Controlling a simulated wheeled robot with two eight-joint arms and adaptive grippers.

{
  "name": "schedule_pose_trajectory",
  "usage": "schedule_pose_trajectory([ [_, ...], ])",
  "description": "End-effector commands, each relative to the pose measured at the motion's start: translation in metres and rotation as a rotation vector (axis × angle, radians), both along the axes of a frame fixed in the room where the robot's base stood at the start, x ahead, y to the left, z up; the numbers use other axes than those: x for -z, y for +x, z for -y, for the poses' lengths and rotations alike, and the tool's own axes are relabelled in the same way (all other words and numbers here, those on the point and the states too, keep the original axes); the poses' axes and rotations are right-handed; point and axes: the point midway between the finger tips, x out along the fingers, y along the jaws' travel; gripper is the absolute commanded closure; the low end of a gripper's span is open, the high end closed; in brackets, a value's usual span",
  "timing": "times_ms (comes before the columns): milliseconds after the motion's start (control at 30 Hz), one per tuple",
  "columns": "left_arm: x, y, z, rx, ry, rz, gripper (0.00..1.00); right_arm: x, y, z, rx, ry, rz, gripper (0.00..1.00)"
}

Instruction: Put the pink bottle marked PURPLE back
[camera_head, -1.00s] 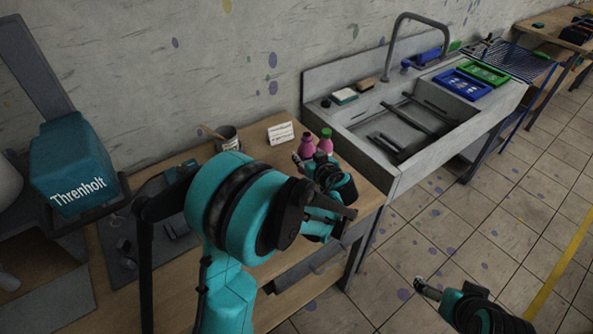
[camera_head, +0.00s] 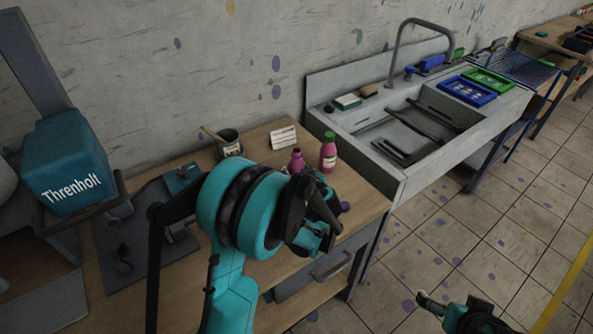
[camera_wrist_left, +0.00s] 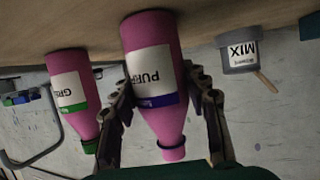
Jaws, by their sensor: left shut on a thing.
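The pink bottle marked PURPLE (camera_wrist_left: 148,65) is between the fingers of my left gripper (camera_wrist_left: 165,98) in the left wrist view, which shows the scene upside down. The gripper is shut on it. In the head view the bottle's top (camera_head: 297,158) shows beside my left gripper (camera_head: 318,208), which hides its lower part. I cannot tell whether its base touches the table. A second pink bottle with a green cap (camera_head: 328,152) stands to its right; its label reads GRE, partly cut off, in the wrist view (camera_wrist_left: 70,92). My right gripper (camera_head: 430,301) is low at the right, over the floor.
A MIX cup (camera_head: 229,144) with a stick and a white card (camera_head: 283,137) stand behind on the wooden table (camera_head: 262,135). A small purple round thing (camera_head: 345,207) shows by the gripper. A sink (camera_head: 400,185) adjoins on the right.

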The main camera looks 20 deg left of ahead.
Motion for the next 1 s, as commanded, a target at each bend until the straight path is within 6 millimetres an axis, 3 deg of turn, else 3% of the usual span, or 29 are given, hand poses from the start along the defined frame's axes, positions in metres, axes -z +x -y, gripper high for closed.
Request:
schedule_pose_trajectory([
  [33,0.002,0.0,0.0,0.0,0.0,0.0,0.5,0.002,0.0,0.0,0.0,0.0,0.0,0.0],
  [100,0.001,0.0,0.0,0.0,0.0,0.0,0.34,0.001,0.0,0.0,0.0,0.0,0.0,0.0],
  [500,-0.005,-0.001,0.001,0.001,0.0,0.0,0.34,-0.005,0.0,0.0,0.0,0.0,0.0,0.0],
  [1000,-0.043,-0.067,0.065,0.003,0.0,0.0,0.34,-0.031,0.0,0.0,0.0,0.0,0.0,0.0],
])
